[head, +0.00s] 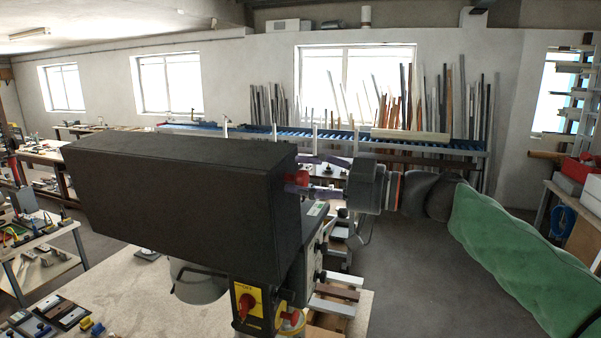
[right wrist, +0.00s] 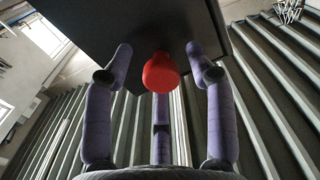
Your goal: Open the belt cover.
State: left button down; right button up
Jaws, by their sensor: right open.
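The belt cover (head: 185,190) is a long black box, roughly level on top of a bench machine. It looks closed, though its far side is hidden. A red knob (head: 302,176) sticks out from its right end. My right gripper (head: 298,174) has purple fingers and is open at that end, reaching in from the right. In the right wrist view, the red knob (right wrist: 161,72) sits between the spread fingertips (right wrist: 158,49), with a gap on both sides. The dark cover (right wrist: 130,25) fills the top there. My left gripper is in neither view.
Below the cover are a yellow switch box (head: 256,306) with a red switch and a pale worktable (head: 130,295). A side table (head: 45,235) with tools stands at left. A blue roller conveyor (head: 270,132) runs along the back. The floor at right (head: 415,270) is clear.

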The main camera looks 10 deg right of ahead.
jog(key=shift+w+a, duration=0.3)
jog(key=shift+a, duration=0.2)
grip_shut()
jog(key=w+d+r+m, duration=0.1)
jog(key=w+d+m, duration=0.2)
jog(key=w, duration=0.2)
jog(key=shift+d+r, duration=0.2)
jog(key=shift+r, duration=0.2)
grip_release()
jog(key=shift+w, duration=0.15)
